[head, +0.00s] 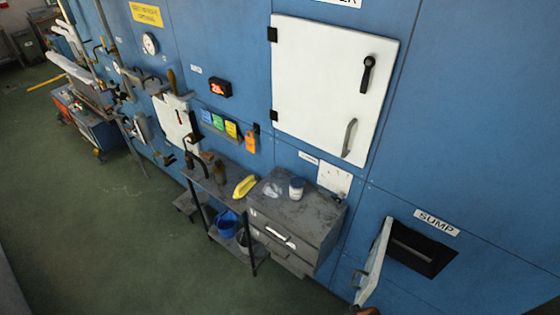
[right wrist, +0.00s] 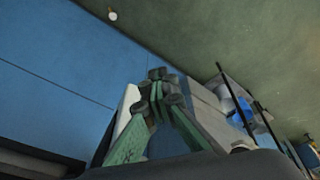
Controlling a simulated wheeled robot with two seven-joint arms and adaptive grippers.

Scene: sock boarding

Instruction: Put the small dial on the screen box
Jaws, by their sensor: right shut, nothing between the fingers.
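The screen box is not seen there. My left gripper is not in view.
The open sump door (head: 374,262) juts from the wall at lower right. A grey drawer cabinet (head: 290,220) and a shelf with a yellow thing (head: 244,187) and a blue bucket (head: 227,223) stand below the screen box. The green floor at left is mostly clear.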

